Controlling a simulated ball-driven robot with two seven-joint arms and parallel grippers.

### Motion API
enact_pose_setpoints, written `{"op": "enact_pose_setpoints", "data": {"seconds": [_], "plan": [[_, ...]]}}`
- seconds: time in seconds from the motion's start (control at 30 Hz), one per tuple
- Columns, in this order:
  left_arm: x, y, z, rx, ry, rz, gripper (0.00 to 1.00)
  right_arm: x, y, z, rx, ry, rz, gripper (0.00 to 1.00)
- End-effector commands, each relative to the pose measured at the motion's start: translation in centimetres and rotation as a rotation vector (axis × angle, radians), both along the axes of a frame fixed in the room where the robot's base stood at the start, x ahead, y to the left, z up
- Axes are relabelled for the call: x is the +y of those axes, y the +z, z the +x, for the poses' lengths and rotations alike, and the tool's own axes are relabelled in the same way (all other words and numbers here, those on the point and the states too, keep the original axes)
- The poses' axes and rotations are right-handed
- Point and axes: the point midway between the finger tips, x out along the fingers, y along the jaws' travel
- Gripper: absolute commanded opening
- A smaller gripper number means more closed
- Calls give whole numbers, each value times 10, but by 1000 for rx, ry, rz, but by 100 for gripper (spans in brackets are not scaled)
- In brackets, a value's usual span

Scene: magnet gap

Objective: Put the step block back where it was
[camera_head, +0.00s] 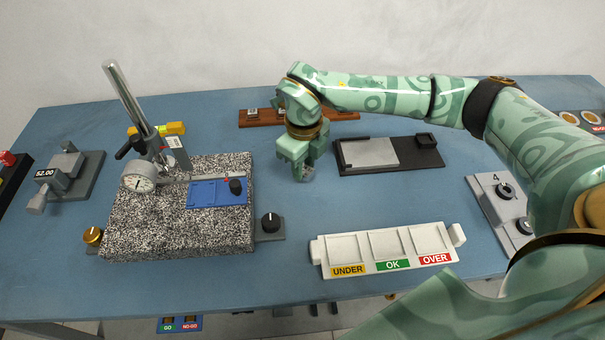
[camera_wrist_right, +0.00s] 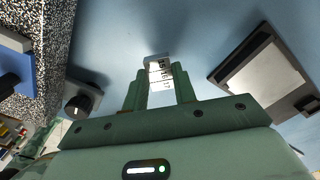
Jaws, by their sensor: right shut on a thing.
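My right gripper (camera_head: 302,172) is over the middle of the table, pointing down, between the granite plate and the black tray. It is shut on the step block. In the right wrist view the step block (camera_wrist_right: 161,73) shows between the fingertips of the right gripper (camera_wrist_right: 160,92) as a pale metal piece with dark numbers along it. In the head view the fingers mostly hide it. I cannot tell how high the block is above the table. My left gripper is not in view.
A brown wooden rack (camera_head: 257,119) is behind the gripper, partly hidden by my arm. A black tray (camera_head: 416,158) with a grey plate (camera_head: 370,153) is to its right. A speckled granite plate (camera_head: 150,232) with a dial gauge (camera_head: 138,178) is left. A white sorting tray (camera_head: 322,259) is in front.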

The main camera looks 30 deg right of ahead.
Motion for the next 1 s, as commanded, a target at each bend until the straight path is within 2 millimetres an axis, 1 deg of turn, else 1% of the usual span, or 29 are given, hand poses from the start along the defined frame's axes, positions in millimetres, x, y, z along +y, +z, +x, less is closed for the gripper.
{"op": "enact_pose_setpoints", "data": {"seconds": [0.1,0.2,0.23,0.6,0.63,0.7,1.0], "plan": [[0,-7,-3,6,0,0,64,-3,-16,6,4,-1,-1,0],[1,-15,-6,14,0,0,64,-3,-35,5,6,0,0,0],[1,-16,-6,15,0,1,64,-3,-39,5,5,0,0,0],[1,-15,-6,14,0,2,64,-3,-41,5,1,0,0,0],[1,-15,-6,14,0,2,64,-3,-41,5,1,0,0,33],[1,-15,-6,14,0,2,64,-3,-41,5,1,0,0,49],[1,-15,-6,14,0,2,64,-3,-39,5,1,0,0,49]]}}
